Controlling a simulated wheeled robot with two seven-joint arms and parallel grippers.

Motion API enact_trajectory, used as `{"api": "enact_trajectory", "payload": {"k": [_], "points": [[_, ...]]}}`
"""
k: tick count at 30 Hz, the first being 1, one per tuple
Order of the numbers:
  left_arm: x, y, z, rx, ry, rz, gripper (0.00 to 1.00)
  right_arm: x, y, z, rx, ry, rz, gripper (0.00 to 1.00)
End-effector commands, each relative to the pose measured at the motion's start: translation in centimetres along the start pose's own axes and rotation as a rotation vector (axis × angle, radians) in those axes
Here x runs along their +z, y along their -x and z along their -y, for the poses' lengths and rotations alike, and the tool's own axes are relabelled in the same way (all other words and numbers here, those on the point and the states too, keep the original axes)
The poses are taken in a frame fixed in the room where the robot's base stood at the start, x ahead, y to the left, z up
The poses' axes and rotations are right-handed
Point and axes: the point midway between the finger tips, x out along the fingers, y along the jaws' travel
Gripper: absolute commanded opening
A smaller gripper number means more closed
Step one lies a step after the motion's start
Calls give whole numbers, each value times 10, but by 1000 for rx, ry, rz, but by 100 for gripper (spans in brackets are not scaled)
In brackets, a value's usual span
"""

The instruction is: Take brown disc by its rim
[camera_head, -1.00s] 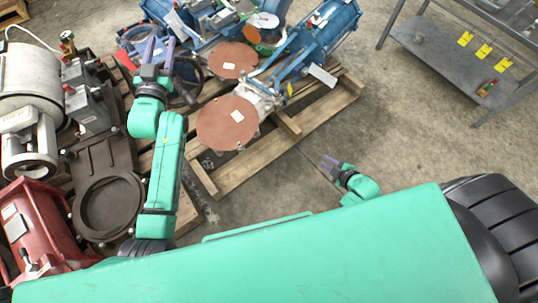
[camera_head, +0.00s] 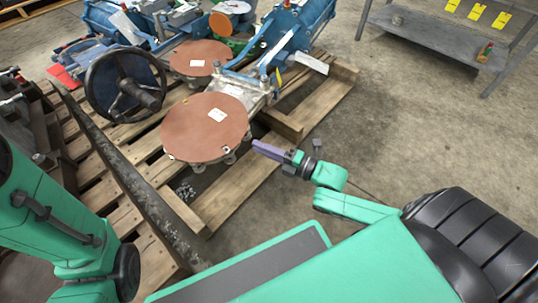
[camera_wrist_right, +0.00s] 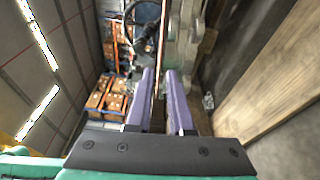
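The nearer brown disc (camera_head: 205,127) lies flat on top of a metal fitting on the wooden pallet, with a white label on it. A second brown disc (camera_head: 200,58) lies behind it, also labelled. My right gripper (camera_head: 256,147) is just off the right rim of the nearer disc, fingers pointing left towards it. In the right wrist view the fingers (camera_wrist_right: 160,88) are parted and empty, and a thin brown edge (camera_wrist_right: 161,45) stands beyond the tips, roughly in line with the gap. Contact is not visible. My left arm shows at the lower left; its gripper is out of view.
A black handwheel (camera_head: 124,88) stands left of the discs. Blue machinery (camera_head: 300,35) lies behind them. The wooden pallet (camera_head: 240,190) extends under and in front. A grey shelf (camera_head: 430,45) with yellow tags stands at the back right. Open floor (camera_head: 390,140) lies to the right.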

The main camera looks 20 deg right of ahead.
Motion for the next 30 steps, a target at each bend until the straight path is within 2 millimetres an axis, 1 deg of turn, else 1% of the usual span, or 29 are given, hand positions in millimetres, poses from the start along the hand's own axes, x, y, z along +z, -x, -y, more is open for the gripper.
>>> {"api": "enact_trajectory", "payload": {"k": [1, 4, 12, 18, 25, 26, 27, 30], "points": [[-3, 8, -2, 0, 0, 0, 50, 0, -7, 4, 4, 1, 0, 20], [-6, 14, -3, 1, 0, -1, 50, -1, -19, 4, 3, 1, -1, 20], [-8, 21, -5, 2, -1, -2, 50, 0, -51, 2, 1, 0, 1, 20], [-9, 22, -5, 2, -1, -2, 50, 0, -61, 1, -1, -1, 1, 20], [-9, 22, -5, 3, -1, -3, 50, 0, -61, 1, -2, -1, 1, 20], [-9, 22, -5, 3, -1, -3, 50, 0, -61, 1, -2, -1, 1, 9], [-9, 22, -5, 3, -1, -4, 50, 0, -61, 1, -2, -1, 1, 0], [-10, 21, -6, 3, -1, -5, 50, 0, -61, 1, -2, -1, 1, 0]]}}
